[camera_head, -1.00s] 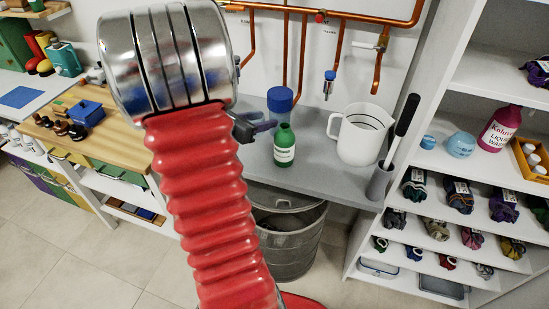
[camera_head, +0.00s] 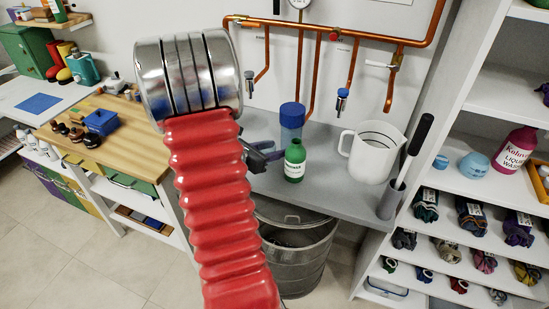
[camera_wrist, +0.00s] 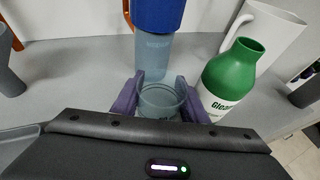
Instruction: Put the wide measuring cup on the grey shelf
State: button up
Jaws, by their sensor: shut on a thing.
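My gripper (camera_wrist: 157,97) has purple fingers on either side of a clear, bluish cup (camera_wrist: 160,101) and is shut on it. The cup is small and round with an open rim; it looks like the wide measuring cup. Its base is hidden, so I cannot tell whether it touches the grey shelf (camera_wrist: 75,75). In the head view the grey shelf (camera_head: 330,196) runs below copper pipes, and my gripper (camera_head: 266,152) is at its left part, mostly hidden behind my arm. The cup cannot be made out there.
A green bottle (camera_wrist: 235,75) stands close right of the cup. A clear vessel with a blue top (camera_wrist: 157,45) is just behind it. A white jug (camera_head: 372,152) and a grey holder with a black-handled brush (camera_head: 391,203) stand farther right. A metal bin (camera_head: 297,255) is below.

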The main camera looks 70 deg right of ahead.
aim_at(273, 165)
jog(key=shift+f, duration=2.1)
jog(key=shift+f, duration=0.1)
jog(key=o, duration=1.1)
jog(key=v, duration=1.2)
